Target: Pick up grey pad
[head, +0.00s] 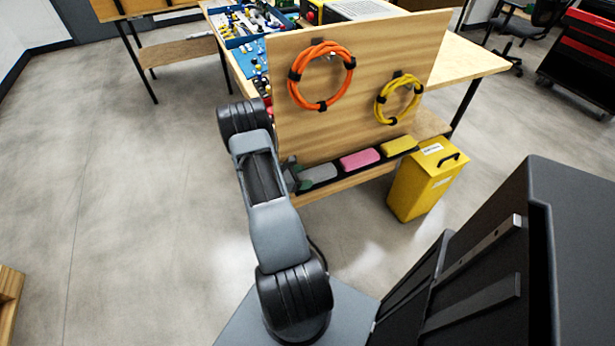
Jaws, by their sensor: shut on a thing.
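My arm partly hides the gripper, so the fingers show only in part. I cannot tell whether the pad is lifted off the tray.
A pink pad (360,158) and a yellow pad (398,145) lie to the right in the same tray. The upright board (355,110) rises behind, with an orange cable coil (345,87) and a yellow coil (382,112). A yellow bin (422,185) stands right.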

